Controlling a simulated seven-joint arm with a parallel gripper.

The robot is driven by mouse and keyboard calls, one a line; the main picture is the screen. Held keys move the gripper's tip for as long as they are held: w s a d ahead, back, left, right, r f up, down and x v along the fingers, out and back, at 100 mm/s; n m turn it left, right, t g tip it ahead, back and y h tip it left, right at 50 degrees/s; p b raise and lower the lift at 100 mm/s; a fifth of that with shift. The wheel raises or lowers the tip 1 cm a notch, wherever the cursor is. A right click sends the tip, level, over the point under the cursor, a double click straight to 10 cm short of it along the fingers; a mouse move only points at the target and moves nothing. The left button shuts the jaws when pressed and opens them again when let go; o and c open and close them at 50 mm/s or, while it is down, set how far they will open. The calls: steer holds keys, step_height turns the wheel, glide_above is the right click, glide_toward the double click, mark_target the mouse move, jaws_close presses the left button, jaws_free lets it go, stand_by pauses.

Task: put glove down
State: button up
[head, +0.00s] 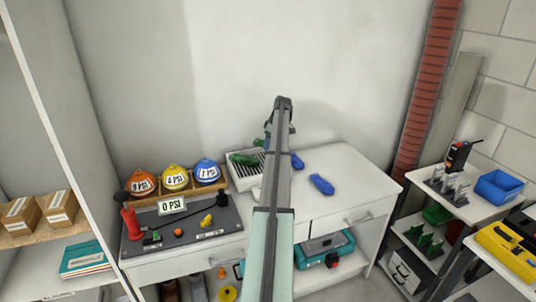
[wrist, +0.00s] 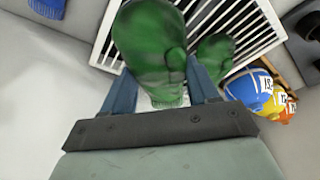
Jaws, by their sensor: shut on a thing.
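A green glove (wrist: 150,42) is between the two blue fingers of my gripper (wrist: 164,82) in the wrist view. My gripper is shut on it, and the glove appears over the edge of a white slatted tray (wrist: 262,22). A second green glove (wrist: 214,52) lies on the slats just to the right. In the head view, a green glove (head: 245,160) shows on the white tray (head: 244,182), left of my arm. My arm hides much of the gripper and part of the tray there. I cannot tell the gap between held glove and tray.
A blue item (head: 322,184) lies on the white cabinet top, right of my arm. The cabinet top (head: 345,170) is clear farther right.

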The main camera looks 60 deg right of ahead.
steer(key=shift+f, duration=2.8)
steer(key=shift+f, duration=0.1)
steer(key=o, duration=1.1)
steer(key=shift+c, duration=0.2)
steer(key=v, duration=1.2)
